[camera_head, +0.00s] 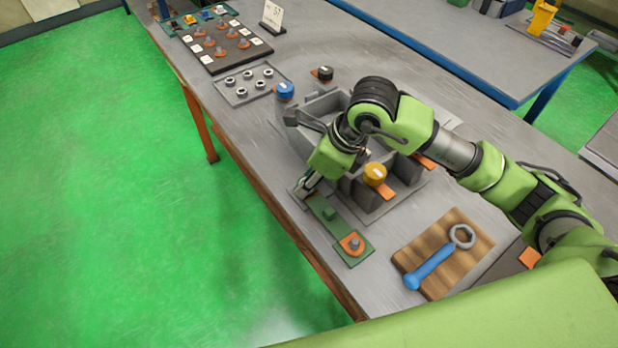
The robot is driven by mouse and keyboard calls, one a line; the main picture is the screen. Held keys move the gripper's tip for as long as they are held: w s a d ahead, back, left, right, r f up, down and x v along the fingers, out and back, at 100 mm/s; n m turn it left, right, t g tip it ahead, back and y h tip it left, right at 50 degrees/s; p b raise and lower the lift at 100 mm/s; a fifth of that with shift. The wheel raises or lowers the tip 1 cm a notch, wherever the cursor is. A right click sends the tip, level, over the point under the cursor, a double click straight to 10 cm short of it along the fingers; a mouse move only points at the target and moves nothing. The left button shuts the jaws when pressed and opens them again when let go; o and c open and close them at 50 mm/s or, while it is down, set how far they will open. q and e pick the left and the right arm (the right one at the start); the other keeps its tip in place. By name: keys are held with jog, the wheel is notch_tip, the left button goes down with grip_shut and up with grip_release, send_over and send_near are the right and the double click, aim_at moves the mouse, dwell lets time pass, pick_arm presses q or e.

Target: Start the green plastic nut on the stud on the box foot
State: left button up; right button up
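A narrow green plate (322,203) lies at the table's front edge, beside a grey box (372,197). A small green piece (328,213) stands on the plate; I cannot tell whether it is the green plastic nut. At the plate's near end, a grey stud or nut (354,244) sits on an orange round base (345,250). My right gripper (303,188) points down at the far end of the plate, close to the box's corner. Its fingertips are small and dark, so its opening and any held thing are unclear. My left gripper is not in view.
A wooden board (408,256) with a blue-handled ring wrench (432,266) lies right of the plate. A yellow knob (375,173) stands at the box. Blue (285,91) and black (322,73) knobs and a tray of nuts (240,98) are farther back.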

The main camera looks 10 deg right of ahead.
jog(key=shift+s+f, duration=0.15)
jog(key=shift+f, duration=0.1)
jog(key=shift+a+m+t, duration=0.1)
jog(key=shift+m+t, duration=0.2)
jog(key=shift+m, duration=0.6)
jog(key=m+h+b, duration=0.1)
jog(key=m+h, duration=0.1)
jog(key=m, duration=0.2)
jog(key=shift+s+t, duration=0.1)
jog(key=shift+t, duration=0.3)
jog(key=shift+f, duration=0.1)
jog(key=o, duration=1.1)
jog(key=shift+r, duration=0.25)
